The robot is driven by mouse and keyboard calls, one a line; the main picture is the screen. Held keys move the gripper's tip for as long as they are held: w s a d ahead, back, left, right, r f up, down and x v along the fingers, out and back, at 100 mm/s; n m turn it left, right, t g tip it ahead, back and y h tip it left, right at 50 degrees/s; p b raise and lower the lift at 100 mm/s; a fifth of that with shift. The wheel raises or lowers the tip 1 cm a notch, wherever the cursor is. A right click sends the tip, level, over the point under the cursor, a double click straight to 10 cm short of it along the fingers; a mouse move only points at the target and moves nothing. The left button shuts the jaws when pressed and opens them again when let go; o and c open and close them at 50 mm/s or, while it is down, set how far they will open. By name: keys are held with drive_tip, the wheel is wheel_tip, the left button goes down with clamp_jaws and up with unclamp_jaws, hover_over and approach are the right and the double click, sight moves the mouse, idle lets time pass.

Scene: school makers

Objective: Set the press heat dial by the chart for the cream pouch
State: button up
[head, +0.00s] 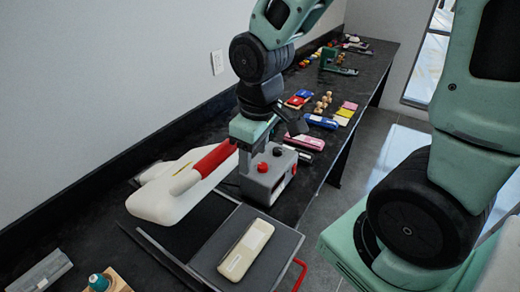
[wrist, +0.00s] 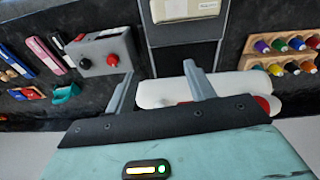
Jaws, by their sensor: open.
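The grey control box (head: 257,188) stands on the dark bench behind the press plate. In the wrist view the box (wrist: 97,47) shows a red knob (wrist: 113,60) and a dark knob (wrist: 85,63); their settings are too small to read. The cream pouch (head: 246,250) lies flat on the dark press plate (head: 288,240), and its pale label is unreadable. It also shows in the wrist view (wrist: 160,10). My gripper (wrist: 160,88) is open and empty, near the box and apart from the knobs. I cannot make out a chart.
The white press arm (head: 160,203) with a red sleeve (head: 214,160) stands left of the box. A red handle (head: 299,275) sticks out from the press front. Pouches (head: 321,122) and wooden pieces lie farther along the bench. Coloured bottles (wrist: 280,44) stand in a rack.

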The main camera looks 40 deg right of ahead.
drive_tip(key=w+d+r+n+p, duration=0.2)
drive_tip(key=w+d+p, duration=0.1)
drive_tip(key=d, duration=0.2)
drive_tip(key=n+g, duration=0.1)
drive_tip(key=n, duration=1.4)
hover_over(263, 165)
wheel_tip(263, 165, down, 5)
wheel_tip(263, 165, down, 17)
drive_tip(key=shift+a+r+p, duration=0.1)
drive_tip(key=shift+r+p, duration=0.1)
drive_tip(key=shift+p, duration=0.25)
drive_tip(key=c, duration=1)
